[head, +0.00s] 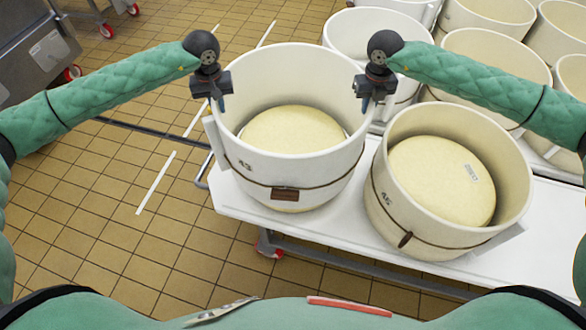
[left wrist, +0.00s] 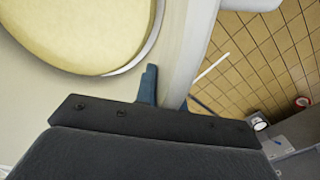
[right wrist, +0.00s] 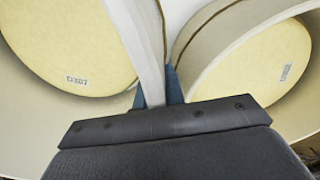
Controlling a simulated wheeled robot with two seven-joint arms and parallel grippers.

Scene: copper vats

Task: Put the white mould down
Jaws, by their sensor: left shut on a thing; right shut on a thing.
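The white mould (head: 290,172), a tall round ring marked 43 with a cord and a brown tag, is at the left end of the white table (head: 345,215). A pale yellow cheese (head: 293,130) sits low inside it, and a cream sliver shows under the mould's front lower edge. My left gripper (head: 219,100) is shut on its left rim; the rim wall (left wrist: 183,50) passes between the fingers in the left wrist view. My right gripper (head: 366,102) is shut on its right rim (right wrist: 140,50). The mould looks upright and slightly raised; its underside is hidden.
A second mould (head: 438,232), marked 45, with a labelled cheese (head: 442,180) stands close on the right. Several more moulds (head: 490,45) crowd the back right. Tiled floor (head: 110,210) is open on the left; a steel cart (head: 38,45) stands far left.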

